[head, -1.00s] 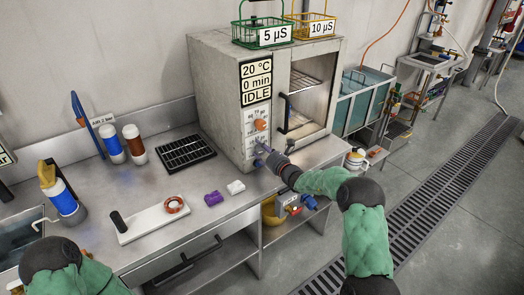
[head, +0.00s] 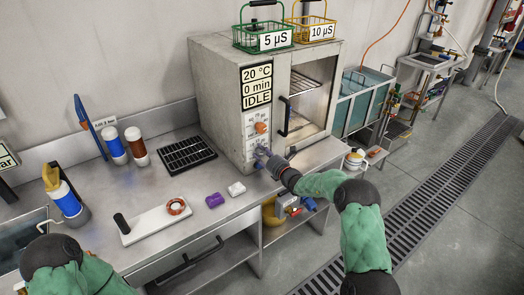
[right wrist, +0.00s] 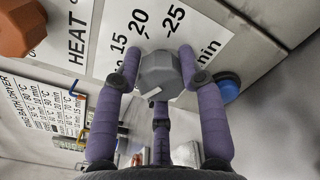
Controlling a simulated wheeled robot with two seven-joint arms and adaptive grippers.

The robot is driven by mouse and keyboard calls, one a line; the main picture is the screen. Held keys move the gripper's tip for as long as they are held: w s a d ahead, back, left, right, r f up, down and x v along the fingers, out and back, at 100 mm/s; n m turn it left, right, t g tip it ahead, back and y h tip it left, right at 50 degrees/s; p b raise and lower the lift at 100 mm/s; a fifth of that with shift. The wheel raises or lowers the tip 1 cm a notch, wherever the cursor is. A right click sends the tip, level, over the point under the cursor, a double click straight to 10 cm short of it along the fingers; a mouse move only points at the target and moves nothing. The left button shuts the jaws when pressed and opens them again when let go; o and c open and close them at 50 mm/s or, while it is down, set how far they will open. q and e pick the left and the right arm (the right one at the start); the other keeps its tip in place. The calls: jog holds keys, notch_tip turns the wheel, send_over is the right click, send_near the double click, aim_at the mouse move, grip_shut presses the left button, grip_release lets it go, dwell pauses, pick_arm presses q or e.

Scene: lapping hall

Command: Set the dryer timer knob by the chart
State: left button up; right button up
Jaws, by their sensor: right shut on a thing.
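The dryer (head: 222,95) stands at the right end of the bench, its display (head: 257,86) reading 20 °C, 0 min, IDLE. In the right wrist view, the grey faceted timer knob (right wrist: 160,74) sits below the printed 15, 20 and 25 of a minute scale. A short white mark shows at its lower left. My right gripper (head: 262,155) is shut on this knob, its purple fingers around it in the wrist view (right wrist: 160,85). The chart (right wrist: 45,108), headed with the words BATH DRYER, is partly legible at the left. My left gripper is out of view; only its arm shows.
An orange heat knob (head: 262,128) sits just above the right gripper. A blue round part (right wrist: 229,88) is right of the fingers. A black rack (head: 187,154), purple block (head: 215,200) and white block (head: 236,189) lie on the bench. Wire baskets (head: 262,36) stand on the dryer.

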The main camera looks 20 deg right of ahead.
jog(key=m+p, duration=0.1)
jog(key=r+m+p, duration=0.1)
jog(key=m, duration=0.2)
jog(key=shift+w+d+r+m+p, duration=0.2)
jog(key=shift+d+m+p, duration=0.1)
jog(key=shift+d+p, duration=0.1)
jog(key=m+p, duration=0.2)
jog(key=m, duration=0.3)
jog(key=shift+d+f+m, duration=0.1)
jog(key=shift+f+m, duration=0.05)
jog(key=shift+m, duration=0.15)
jog(key=m+p, duration=0.2)
jog(key=m, duration=0.3)
jog(key=shift+f, duration=0.2)
jog(key=m, duration=0.3)
jog(key=shift+f+m+p, duration=0.15)
jog(key=shift+m+p, duration=0.15)
jog(key=shift+p, duration=0.05)
jog(key=shift+s+f+m, duration=0.1)
jog(key=shift+f+m, duration=0.05)
jog(key=shift+m, duration=0.75)
jog(key=shift+f, duration=0.15)
